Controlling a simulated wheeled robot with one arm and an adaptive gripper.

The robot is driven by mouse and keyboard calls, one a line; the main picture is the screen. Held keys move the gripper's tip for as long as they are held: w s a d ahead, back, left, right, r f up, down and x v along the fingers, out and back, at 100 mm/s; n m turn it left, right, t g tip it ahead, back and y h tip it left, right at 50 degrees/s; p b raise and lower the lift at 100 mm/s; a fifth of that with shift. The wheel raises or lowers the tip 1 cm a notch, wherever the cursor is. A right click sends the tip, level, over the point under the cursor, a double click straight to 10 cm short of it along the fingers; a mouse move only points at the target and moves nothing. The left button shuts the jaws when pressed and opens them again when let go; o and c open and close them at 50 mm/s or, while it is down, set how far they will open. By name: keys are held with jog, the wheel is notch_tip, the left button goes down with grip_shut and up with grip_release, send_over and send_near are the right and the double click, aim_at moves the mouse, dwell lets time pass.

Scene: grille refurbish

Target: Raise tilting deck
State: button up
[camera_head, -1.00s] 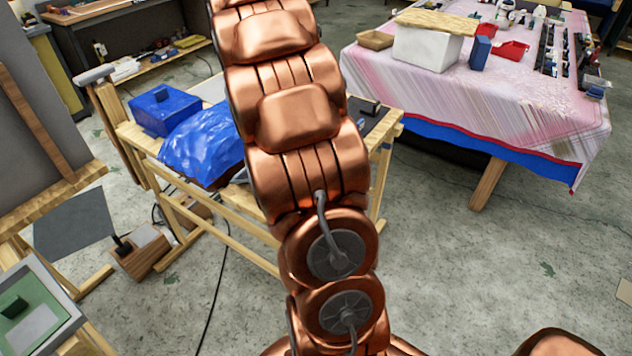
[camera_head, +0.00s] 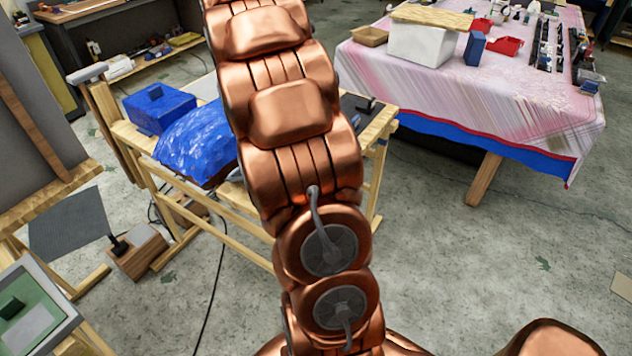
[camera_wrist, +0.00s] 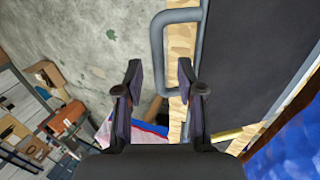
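The tilting deck shows in the wrist view as a dark flat panel (camera_wrist: 245,55) with a pale wooden edge. A grey bent-bar handle (camera_wrist: 157,50) stands out from that edge. My gripper (camera_wrist: 159,68) is open and empty. The handle's lower end appears between its two fingertips; I cannot tell how far beyond them it lies. In the head view, a dark strip of the deck (camera_head: 350,108) shows on the wooden bench frame (camera_head: 384,128), right of my arm. My arm hides the middle of the bench, and my gripper is out of that view.
A crumpled blue cover (camera_head: 195,145) and a blue box (camera_head: 160,108) are on the bench's left part. A cloth-covered table (camera_head: 470,110) with a white box (camera_head: 420,42) stands at the right. A cable (camera_head: 208,315) crosses the floor. Concrete floor (camera_head: 430,250) is clear at the right.

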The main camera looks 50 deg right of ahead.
jog(key=shift+r, duration=0.15)
dwell(0.3)
jog(key=p+v, duration=0.2)
jog(key=v, duration=0.6)
jog(key=shift+w+r, duration=0.2)
jog(key=shift+r, duration=0.15)
dwell(0.4)
dwell(0.4)
jog(key=s+a+f+n+t, duration=0.1)
jog(key=s+a+n, duration=0.25)
jog(key=a, duration=0.55)
jog(key=s+a+n+t, duration=0.1)
jog(key=s+a+n, duration=0.2)
jog(key=a+n, duration=0.35)
jog(key=s+a+f+n, duration=0.3)
jog(key=s+a+f, duration=0.1)
jog(key=s+a, duration=0.3)
jog(key=s+a+f+n, duration=0.4)
jog(key=s+a, duration=0.2)
jog(key=a, duration=0.1)
jog(key=shift+s+t, duration=0.35)
jog(key=shift+t, duration=0.05)
jog(key=shift+d, duration=0.15)
